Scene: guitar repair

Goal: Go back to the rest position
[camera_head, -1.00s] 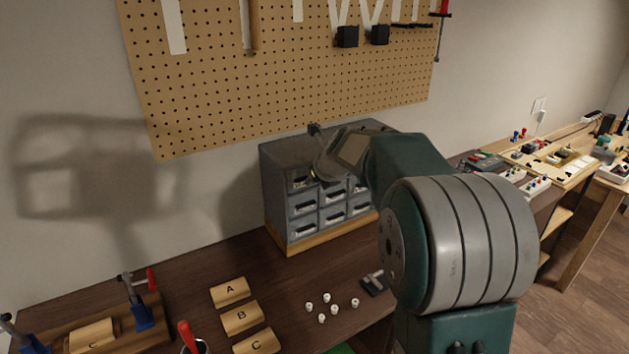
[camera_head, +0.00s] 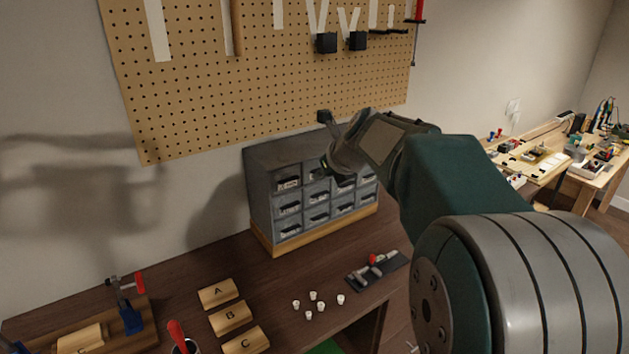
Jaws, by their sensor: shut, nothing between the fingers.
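My gripper (camera_head: 326,122) shows at the end of my green and grey arm, in the middle of the head view. It is in front of the upper part of the grey drawer cabinet (camera_head: 262,190) and the lower edge of the pegboard. It is small in the picture and partly hidden by my own wrist. It is shut and holds nothing. The arm reaches in from the lower right and hides part of the bench and the cabinet's top right.
The dark bench (camera_head: 170,272) carries wooden blocks A (camera_head: 217,293), B (camera_head: 230,317) and C (camera_head: 245,340), several white knobs (camera_head: 313,296), and a red-tipped tool on a dark mat (camera_head: 395,270). A clamp (camera_head: 128,312) stands at left. The pegboard (camera_head: 190,110) hangs behind. Another workbench (camera_head: 545,165) is at right.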

